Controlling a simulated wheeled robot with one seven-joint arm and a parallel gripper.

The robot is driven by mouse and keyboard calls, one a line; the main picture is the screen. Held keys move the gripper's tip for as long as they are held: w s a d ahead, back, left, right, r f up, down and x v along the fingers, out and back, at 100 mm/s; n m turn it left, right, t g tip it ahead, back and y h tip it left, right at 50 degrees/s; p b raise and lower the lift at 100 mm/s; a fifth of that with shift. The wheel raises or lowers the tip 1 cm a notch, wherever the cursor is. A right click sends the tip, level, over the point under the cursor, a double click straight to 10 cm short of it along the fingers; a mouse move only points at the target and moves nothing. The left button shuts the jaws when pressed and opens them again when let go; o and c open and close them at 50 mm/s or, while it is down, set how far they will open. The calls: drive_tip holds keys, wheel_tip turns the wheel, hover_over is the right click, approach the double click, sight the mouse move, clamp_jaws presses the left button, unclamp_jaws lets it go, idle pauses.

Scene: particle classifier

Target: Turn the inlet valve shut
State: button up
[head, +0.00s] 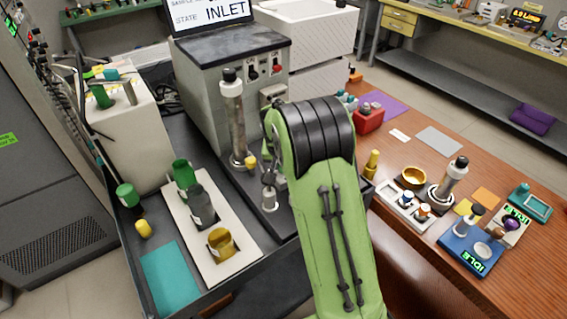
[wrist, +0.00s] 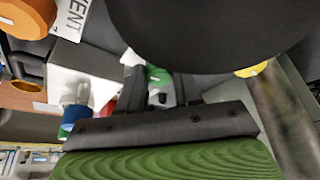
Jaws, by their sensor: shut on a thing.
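My gripper (wrist: 160,92) shows in the wrist view, its two dark fingers shut on a small green part (wrist: 158,75) with grey below it. I take this part for the inlet valve's handle, but no inlet label is readable and most of it is hidden by the fingers and a large black shape. In the head view my green arm reaches to the grey machine (head: 225,90) and hides the fingers and the valve. The machine's screen (head: 222,12) reads "STATE INLET".
An orange knob (wrist: 25,14) with a "VENT" label (wrist: 74,18) is close by. A metal column (head: 232,115) with a black cap stands left of my arm. A cream tray (head: 222,268) holds several containers. The wooden bench (head: 400,240) at right carries small instruments.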

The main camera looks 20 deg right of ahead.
drive_tip(key=shift+m, duration=0.4)
drive_tip(key=o, duration=1)
drive_tip(key=shift+o, duration=0.2)
drive_tip(key=p+v, duration=0.3)
drive_tip(key=v, duration=1.2)
drive_tip(key=shift+a+r, duration=0.2)
drive_tip(key=shift+r, duration=0.2)
drive_tip(key=shift+w, duration=0.1)
drive_tip(key=s+a+r+n+y, duration=0.1)
drive_tip(key=s+a+r+n, duration=0.15)
drive_tip(key=s, duration=0.35)
drive_tip(key=s+a+r+n, duration=0.1)
drive_tip(key=s+r, duration=0.3)
drive_tip(key=s, duration=0.3)
drive_tip(key=s+a+n, duration=0.1)
drive_tip(key=s, duration=0.6)
drive_tip(key=s+a+f+n+t+y+p, duration=0.1)
drive_tip(key=s+a+n, duration=0.1)
drive_tip(key=s, duration=0.5)
drive_tip(key=shift+s+f+t, duration=0.3)
